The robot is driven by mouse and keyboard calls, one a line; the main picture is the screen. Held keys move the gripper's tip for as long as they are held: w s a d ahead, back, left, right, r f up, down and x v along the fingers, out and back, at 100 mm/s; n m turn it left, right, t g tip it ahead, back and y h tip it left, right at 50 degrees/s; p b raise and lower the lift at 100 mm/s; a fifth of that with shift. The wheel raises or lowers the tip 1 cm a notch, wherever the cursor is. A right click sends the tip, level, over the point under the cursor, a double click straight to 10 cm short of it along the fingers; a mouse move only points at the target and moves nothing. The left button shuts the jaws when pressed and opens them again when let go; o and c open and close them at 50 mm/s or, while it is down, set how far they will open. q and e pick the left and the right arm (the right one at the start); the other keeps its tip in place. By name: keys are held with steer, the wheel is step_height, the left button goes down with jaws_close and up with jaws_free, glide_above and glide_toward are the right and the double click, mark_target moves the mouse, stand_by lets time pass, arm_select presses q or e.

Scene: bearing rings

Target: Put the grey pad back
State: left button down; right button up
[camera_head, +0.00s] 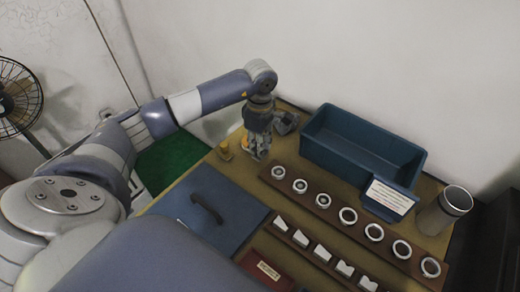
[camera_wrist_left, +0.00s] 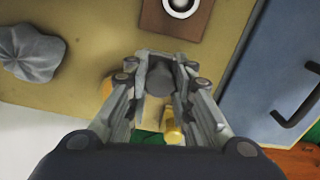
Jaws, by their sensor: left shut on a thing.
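My right gripper is not in view.
A yellow post (camera_head: 225,151) and a partly hidden orange thing (camera_head: 246,143) stand close to the gripper. Around are a blue bin (camera_head: 360,152), a wooden strip of rings (camera_head: 325,212), a blue panel with a black handle (camera_head: 205,207) and a grey cylinder (camera_head: 440,215).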

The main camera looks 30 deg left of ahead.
arm_select(q)
steer(key=shift+w+a, duration=0.15)
steer(key=shift+w, duration=0.1)
step_height(320, 180, down, 3)
steer(key=shift+s+r+p, duration=0.1)
steer(key=shift+p, duration=0.35)
steer(key=shift+f, duration=0.4)
steer(key=shift+f, duration=0.2)
steer(key=c, duration=1.4)
jaws_free()
steer(key=shift+r, duration=0.1)
step_height(320, 180, up, 12)
steer(key=shift+r+b, duration=0.15)
steer(key=shift+b, duration=0.35)
